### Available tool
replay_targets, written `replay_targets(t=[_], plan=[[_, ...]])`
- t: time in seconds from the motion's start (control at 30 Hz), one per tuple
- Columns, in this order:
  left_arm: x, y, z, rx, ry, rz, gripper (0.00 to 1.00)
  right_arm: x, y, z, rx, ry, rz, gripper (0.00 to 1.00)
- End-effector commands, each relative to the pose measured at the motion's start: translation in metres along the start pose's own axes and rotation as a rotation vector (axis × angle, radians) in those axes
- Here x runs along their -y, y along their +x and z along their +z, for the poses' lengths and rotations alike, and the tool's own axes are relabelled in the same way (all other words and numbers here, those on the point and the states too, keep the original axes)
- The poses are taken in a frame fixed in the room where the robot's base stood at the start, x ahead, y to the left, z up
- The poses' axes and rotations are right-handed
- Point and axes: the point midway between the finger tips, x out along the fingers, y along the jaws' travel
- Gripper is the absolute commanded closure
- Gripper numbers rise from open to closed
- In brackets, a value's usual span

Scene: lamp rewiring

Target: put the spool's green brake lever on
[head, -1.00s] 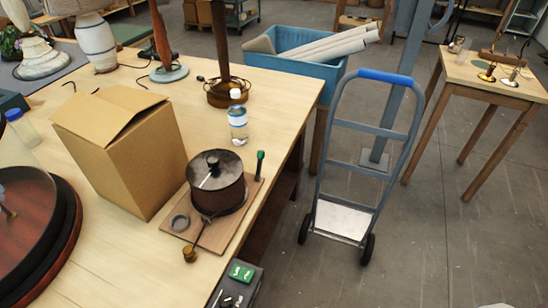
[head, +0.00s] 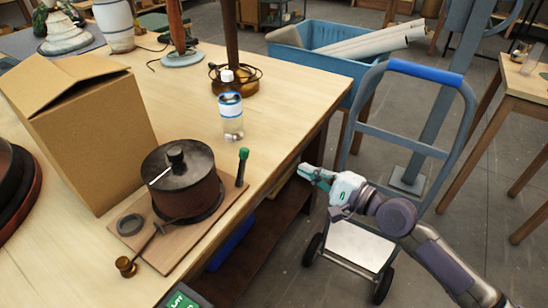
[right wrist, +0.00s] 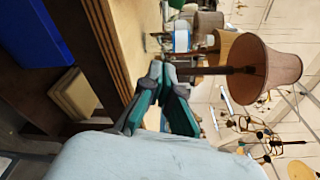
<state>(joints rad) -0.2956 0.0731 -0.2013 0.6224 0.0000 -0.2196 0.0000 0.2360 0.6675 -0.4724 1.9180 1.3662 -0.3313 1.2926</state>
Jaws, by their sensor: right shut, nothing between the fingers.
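The spool (head: 184,186) is a dark brown drum with a black lid and knob. It stands on a wooden board (head: 200,232) near the table's right edge. The green brake lever (head: 243,159) stands up at the board's far right corner, with a green grip on a dark stem, apart from the drum. My right gripper (head: 306,171) is shut and empty, beyond the table edge to the right of the lever. In the right wrist view its teal fingers (right wrist: 160,72) meet at the tips. I cannot make out the spool or lever there. My left gripper is not in view.
A clear bottle (head: 231,117) stands behind the spool, and a cardboard box (head: 88,135) to its left. A small brass-ended crank (head: 126,265) hangs at the board's front. A hand truck (head: 368,247) stands on the floor behind my right arm. The table front left of the board is clear.

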Motion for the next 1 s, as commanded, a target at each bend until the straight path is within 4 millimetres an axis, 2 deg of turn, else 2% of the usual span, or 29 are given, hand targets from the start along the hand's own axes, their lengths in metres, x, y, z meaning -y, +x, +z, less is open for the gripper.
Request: replay_targets(t=[0.1,0.4,0.53,0.67,1.0], plan=[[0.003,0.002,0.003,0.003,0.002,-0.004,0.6,0.004,0.0,0.008,0.022,0.021,-0.005,1.0],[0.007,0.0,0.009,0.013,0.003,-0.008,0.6,0.005,0.001,0.007,0.02,0.021,-0.005,1.0],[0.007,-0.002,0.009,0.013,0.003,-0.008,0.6,0.006,0.009,0.007,0.02,0.022,-0.007,1.0],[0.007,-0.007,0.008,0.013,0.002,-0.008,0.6,0.007,0.03,0.009,0.021,0.022,-0.007,1.0],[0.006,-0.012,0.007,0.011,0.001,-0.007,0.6,0.006,0.103,0.01,0.02,0.02,-0.005,1.0]])
